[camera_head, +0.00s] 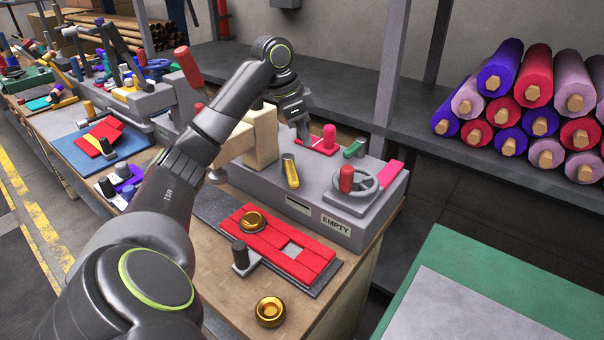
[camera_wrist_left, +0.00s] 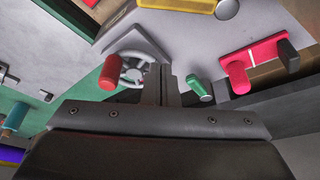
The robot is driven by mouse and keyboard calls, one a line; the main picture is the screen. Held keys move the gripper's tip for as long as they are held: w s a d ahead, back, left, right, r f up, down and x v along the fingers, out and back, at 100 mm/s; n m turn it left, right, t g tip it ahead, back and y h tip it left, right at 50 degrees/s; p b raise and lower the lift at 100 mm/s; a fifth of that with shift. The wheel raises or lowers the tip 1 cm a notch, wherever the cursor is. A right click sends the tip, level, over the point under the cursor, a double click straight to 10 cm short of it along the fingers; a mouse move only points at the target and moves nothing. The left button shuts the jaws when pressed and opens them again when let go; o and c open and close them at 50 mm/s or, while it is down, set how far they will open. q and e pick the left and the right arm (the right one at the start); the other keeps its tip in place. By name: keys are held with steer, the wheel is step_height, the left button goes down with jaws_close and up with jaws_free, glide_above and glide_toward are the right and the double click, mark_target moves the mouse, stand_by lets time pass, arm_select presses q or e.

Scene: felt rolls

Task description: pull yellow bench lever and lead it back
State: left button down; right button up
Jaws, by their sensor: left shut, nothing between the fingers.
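The yellow lever (camera_head: 290,171) stands on the front of the grey bench unit (camera_head: 270,186), leaning slightly, left of the handwheel. In the left wrist view a yellow piece with a round grey end (camera_wrist_left: 185,5) is cut off by the top edge; it seems to be this lever. My left gripper (camera_head: 303,135) points down behind the yellow lever, near a pink knob (camera_head: 329,136), and is apart from the yellow lever. Its fingers (camera_wrist_left: 161,84) are shut and empty in the left wrist view. My right gripper is not in view.
A handwheel (camera_head: 364,183) with a red handle (camera_head: 346,178), a green lever (camera_head: 354,148) and a pink lever (camera_head: 390,174) stand close right. A beige block (camera_head: 262,138) is left of the gripper.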

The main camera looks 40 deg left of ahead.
mark_target(291, 175)
arm_select(q)
steer(key=p+x, duration=0.1)
steer(key=x, duration=0.9)
steer(key=shift+d, duration=0.1)
steer(key=s+a+p, duration=0.1)
steer(key=s+a, duration=0.1)
steer(key=shift+s+r+p, duration=0.1)
steer(key=shift+s+p, duration=0.2)
steer(key=shift+p, duration=0.05)
steer(key=shift+s+a, duration=0.3)
steer(key=shift+s, duration=0.1)
steer(key=shift+w, duration=0.1)
steer(key=shift+d, duration=0.1)
